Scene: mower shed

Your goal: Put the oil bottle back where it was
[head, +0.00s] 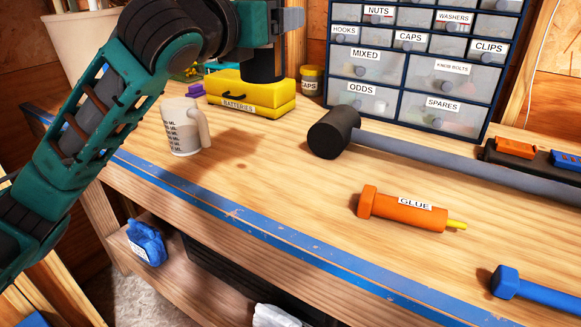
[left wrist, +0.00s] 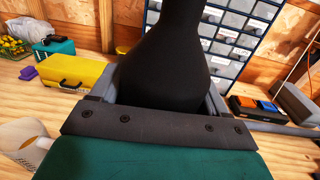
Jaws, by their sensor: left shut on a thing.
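My left gripper (head: 288,20) is shut on a black bottle (left wrist: 175,65). In the left wrist view the bottle is upright between the fingers, wide in the body and narrowing upward to the picture's top edge. No label on it is visible. In the head view a dark lower part of it (head: 264,66) shows below the gripper, near the yellow batteries case (head: 245,97). I cannot tell whether its base touches anything. The rest is hidden by my gripper. My right gripper is not in view.
A measuring jug (head: 183,128) stands near the bench's front left. A small yellow-lidded jar (head: 310,80), a drawer cabinet (head: 398,84) and a black-headed mallet (head: 332,133) are further right. An orange glue tube (head: 402,209) lies in front. The bench middle is clear.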

